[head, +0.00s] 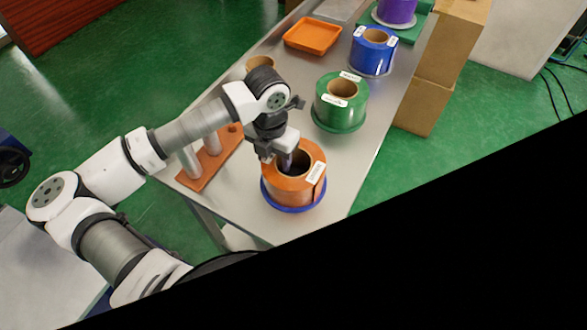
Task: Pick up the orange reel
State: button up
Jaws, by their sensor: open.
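The orange reel (307,187) stands upright on a blue round base (295,207) near the front end of the table. It has a dark hollow core and a white label on its right side. My gripper (288,162) is open and points down at the reel's left upper part, by the core opening. The fingertips overlap the reel's top in the picture, and I cannot tell whether they touch it or straddle its wall. My wrist hides the reel's back left edge.
A green reel (341,110) and a blue reel (373,55) stand farther back, with a purple reel (396,11) at the far end. An orange tray (312,36) lies at the back left. A brown rack (215,165) with metal posts is left of my gripper. Cardboard boxes (425,105) stand right of the table.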

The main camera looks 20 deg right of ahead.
grip_shut()
jog(key=shift+r, duration=0.1)
dwell(1.2)
